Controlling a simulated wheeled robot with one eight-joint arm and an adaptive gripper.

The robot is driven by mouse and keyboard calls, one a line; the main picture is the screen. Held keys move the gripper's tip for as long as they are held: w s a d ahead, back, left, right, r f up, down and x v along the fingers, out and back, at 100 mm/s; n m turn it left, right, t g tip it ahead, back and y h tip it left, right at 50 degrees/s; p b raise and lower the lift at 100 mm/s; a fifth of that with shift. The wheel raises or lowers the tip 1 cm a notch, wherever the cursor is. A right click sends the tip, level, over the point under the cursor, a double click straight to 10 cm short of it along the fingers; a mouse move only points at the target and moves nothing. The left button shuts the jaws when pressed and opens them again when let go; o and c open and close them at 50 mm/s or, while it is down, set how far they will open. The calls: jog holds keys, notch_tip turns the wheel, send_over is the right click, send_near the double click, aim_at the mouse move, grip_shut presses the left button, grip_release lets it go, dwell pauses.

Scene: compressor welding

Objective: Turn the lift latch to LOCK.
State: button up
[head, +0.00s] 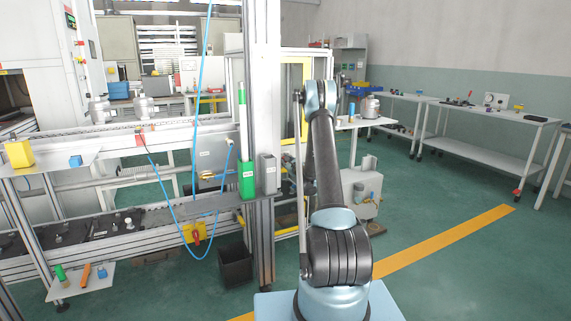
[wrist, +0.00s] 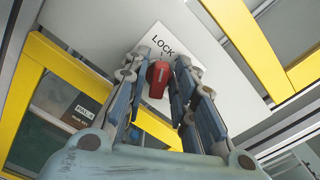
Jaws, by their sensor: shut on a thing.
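The red lift latch (wrist: 158,80) is in the middle of the wrist view, on a pale plate (wrist: 142,43) with the word LOCK printed above it. My gripper (wrist: 160,66) reaches up to the plate, with its fingers on both sides of the latch, shut on it. The latch's long body runs roughly up and down in the picture, its upper end towards the LOCK print. Any other marking on the plate is hidden by the latch and fingers. In the head view my arm hides the gripper and the latch.
Yellow frame bars (wrist: 58,68) flank the plate in the wrist view. In the head view, a grey post (head: 262,60) with a hanging blue hose (head: 203,70) stands left of my arm. A black bin (head: 235,267) is on the floor. Green floor is free at right.

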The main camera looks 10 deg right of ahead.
jog(key=shift+a+n, duration=0.1)
jog(key=shift+n, duration=0.5)
grip_shut()
jog(key=o, duration=0.8)
grip_release()
jog(key=v, duration=0.7)
jog(key=shift+s, duration=0.15)
